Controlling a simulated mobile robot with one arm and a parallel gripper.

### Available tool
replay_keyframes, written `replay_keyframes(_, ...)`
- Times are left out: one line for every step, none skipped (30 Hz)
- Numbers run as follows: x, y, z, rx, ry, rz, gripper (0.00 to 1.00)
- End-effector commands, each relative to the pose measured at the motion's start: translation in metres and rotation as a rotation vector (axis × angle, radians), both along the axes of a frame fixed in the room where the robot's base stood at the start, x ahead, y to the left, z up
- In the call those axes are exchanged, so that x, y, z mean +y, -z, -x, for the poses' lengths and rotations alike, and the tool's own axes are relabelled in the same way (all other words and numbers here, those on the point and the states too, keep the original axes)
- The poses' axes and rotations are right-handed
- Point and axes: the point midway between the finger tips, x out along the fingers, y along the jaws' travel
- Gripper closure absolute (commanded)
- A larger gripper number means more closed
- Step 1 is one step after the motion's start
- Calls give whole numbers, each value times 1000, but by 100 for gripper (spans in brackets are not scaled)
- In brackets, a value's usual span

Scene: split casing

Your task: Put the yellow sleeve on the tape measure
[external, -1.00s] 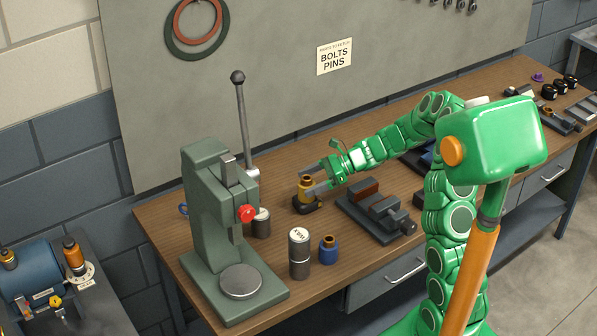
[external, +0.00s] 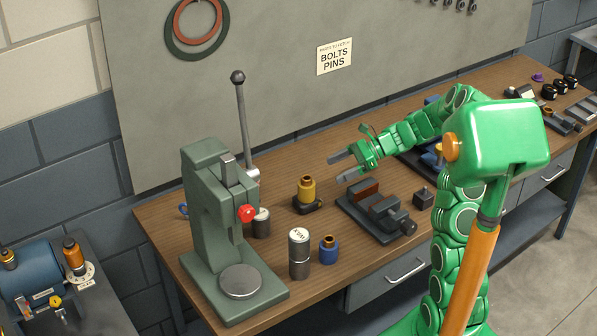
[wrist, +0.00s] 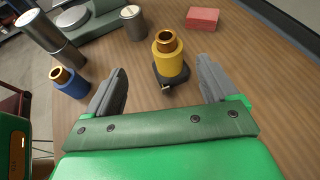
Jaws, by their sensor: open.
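The yellow sleeve (external: 306,190) stands upright on the dark tape measure (external: 314,208), with a bronze bushing showing at its top. In the wrist view the sleeve (wrist: 168,62) rests on top of the black tape measure (wrist: 160,82), whose small tab points towards me. My gripper (external: 340,168) is open and empty, to the right of the sleeve and clear of it. In the wrist view its two grey fingers are spread wide, with the sleeve beyond and between them. The underside of the sleeve is hidden.
A green press (external: 205,205) stands at the left. A blue sleeve with a bushing (external: 328,250) and grey cylinders (external: 299,255) stand in front. A vise (external: 382,217) lies to the right of the tape measure. A red block (wrist: 202,18) shows in the wrist view.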

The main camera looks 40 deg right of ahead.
Motion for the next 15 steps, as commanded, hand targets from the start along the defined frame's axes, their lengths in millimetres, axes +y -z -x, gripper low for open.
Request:
replay_keyframes(10, -7, 5, -17, -33, 19, 13)
replay_keyframes(17, -10, 9, -27, -57, 32, 13)
replay_keyframes(27, -15, 16, -44, -92, 51, 13)
replay_keyframes(34, -19, 21, -57, -121, 67, 13)
replay_keyframes(42, -23, 27, -72, -152, 84, 13)
replay_keyframes(53, -30, 36, -95, -194, 108, 13)
replay_keyframes(60, -33, 42, -111, -226, 126, 13)
replay_keyframes(66, -37, 48, -127, -256, 144, 13)
replay_keyframes(75, -41, 57, -146, -298, 169, 13)
replay_keyframes(81, -45, 64, -163, -329, 187, 13)
replay_keyframes(87, -48, 71, -178, -359, 204, 13)
replay_keyframes(95, -51, 80, -197, -400, 227, 13)
replay_keyframes(100, -54, 88, -209, -430, 242, 13)
replay_keyframes(105, -56, 95, -224, -461, 259, 13)
replay_keyframes(112, -60, 105, -244, -503, 284, 13)
